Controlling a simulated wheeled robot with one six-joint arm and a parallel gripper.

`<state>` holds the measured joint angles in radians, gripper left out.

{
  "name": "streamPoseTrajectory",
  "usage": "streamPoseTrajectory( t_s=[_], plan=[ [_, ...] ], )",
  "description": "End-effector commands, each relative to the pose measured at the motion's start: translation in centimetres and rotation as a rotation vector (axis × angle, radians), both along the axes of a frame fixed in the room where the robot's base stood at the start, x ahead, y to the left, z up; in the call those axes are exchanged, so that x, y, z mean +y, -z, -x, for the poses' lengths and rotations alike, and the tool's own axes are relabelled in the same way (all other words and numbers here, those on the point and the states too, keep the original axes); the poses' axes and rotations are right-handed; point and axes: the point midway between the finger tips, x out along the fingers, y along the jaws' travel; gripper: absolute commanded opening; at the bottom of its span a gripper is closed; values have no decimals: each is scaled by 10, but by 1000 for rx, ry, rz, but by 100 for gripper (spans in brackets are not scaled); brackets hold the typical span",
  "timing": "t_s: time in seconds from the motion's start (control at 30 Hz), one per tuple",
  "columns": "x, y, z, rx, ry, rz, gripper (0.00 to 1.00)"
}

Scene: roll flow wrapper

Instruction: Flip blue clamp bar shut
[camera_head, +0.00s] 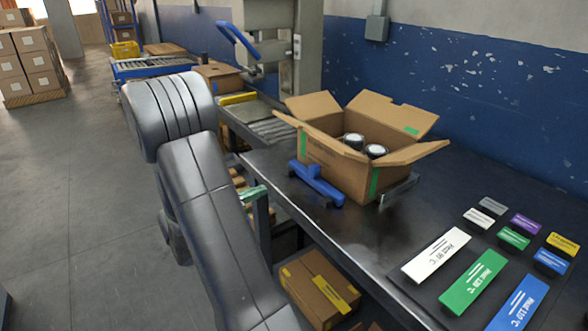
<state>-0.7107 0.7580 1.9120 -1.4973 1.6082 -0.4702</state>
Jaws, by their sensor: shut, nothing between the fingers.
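A blue bar (236,39) shows at the grey machine (306,45) at the top middle of the head view. It stands tilted, its upper left end raised and its lower right end close to the machine's body. I take it for the clamp bar. Its hinge is too small to make out. My arm, dark grey, fills the left middle of the view and stands in front of part of the conveyor. My gripper is not visible in this view, so its place relative to the bar cannot be told.
A roller conveyor (274,128) runs beside the dark table (270,160). An open cardboard box (330,160) holds two round-topped items. A blue tool (318,186) lies before it. Coloured label plates (473,283) lie at right. The floor (75,190) at left is clear.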

Motion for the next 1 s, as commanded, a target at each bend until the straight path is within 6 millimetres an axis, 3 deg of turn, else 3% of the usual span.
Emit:
streamPoseTrajectory(
  t_s=[0.47,1.0],
  plan=[
    [-4,0,-3,0,1,0,0],
    [-71,1,-50,0,5,0,0]
  ],
)
